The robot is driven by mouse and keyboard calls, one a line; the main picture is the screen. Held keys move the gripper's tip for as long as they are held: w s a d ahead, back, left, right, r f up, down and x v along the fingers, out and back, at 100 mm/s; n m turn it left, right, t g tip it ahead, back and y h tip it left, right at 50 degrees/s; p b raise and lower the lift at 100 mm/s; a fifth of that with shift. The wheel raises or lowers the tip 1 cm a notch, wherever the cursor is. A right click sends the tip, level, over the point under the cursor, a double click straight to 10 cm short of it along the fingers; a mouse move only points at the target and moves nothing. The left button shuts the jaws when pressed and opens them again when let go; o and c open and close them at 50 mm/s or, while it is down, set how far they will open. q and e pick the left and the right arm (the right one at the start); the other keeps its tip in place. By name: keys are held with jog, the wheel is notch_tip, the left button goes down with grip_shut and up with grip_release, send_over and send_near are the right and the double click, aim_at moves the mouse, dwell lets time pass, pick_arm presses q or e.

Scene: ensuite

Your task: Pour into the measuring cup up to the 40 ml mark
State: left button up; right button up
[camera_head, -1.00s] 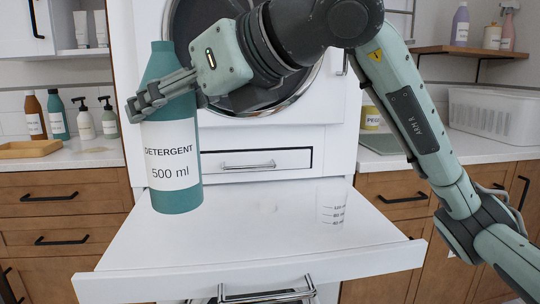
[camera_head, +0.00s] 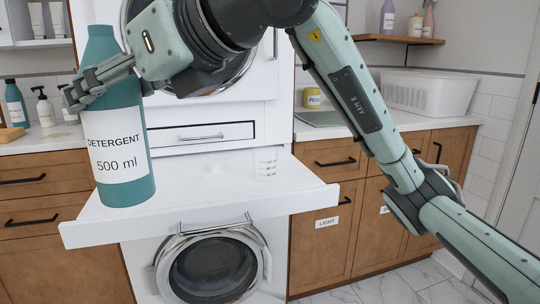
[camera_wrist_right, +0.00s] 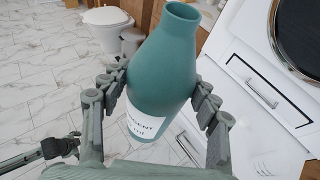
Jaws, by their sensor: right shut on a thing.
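The detergent bottle (camera_head: 118,150), teal with a white "DETERGENT 500 ml" label, is upright at the left end of the white pull-out shelf (camera_head: 215,205). I cannot tell whether its base touches the shelf. My right gripper (camera_head: 88,88) is shut on its upper body. In the right wrist view the fingers (camera_wrist_right: 158,95) grip both sides of the bottle (camera_wrist_right: 160,65), whose mouth is open and uncapped. The clear measuring cup (camera_head: 265,163) with printed marks stands toward the back right of the shelf, apart from the bottle. No liquid shows in it. My left gripper is not seen.
A faint, pale small item (camera_head: 241,168) lies left of the cup; I cannot tell what it is. A washer door (camera_head: 212,268) is below the shelf. Side counters hold several bottles and a white basket (camera_head: 427,92). The shelf's middle is mostly clear.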

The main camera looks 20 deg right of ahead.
jog(key=d+f, duration=0.7)
jog(key=f, duration=0.4)
jog(key=d+f+n+y, duration=0.1)
jog(key=d+f, duration=0.7)
jog(key=f, duration=0.3)
jog(key=d+f+g, duration=0.1)
jog(key=d+f, duration=0.6)
jog(key=f, duration=0.4)
jog(key=shift+s+d+f+n+y, duration=0.25)
jog(key=shift+s+d+n+y, duration=0.05)
jog(key=shift+d+n, duration=0.1)
jog(key=shift+f, duration=0.1)
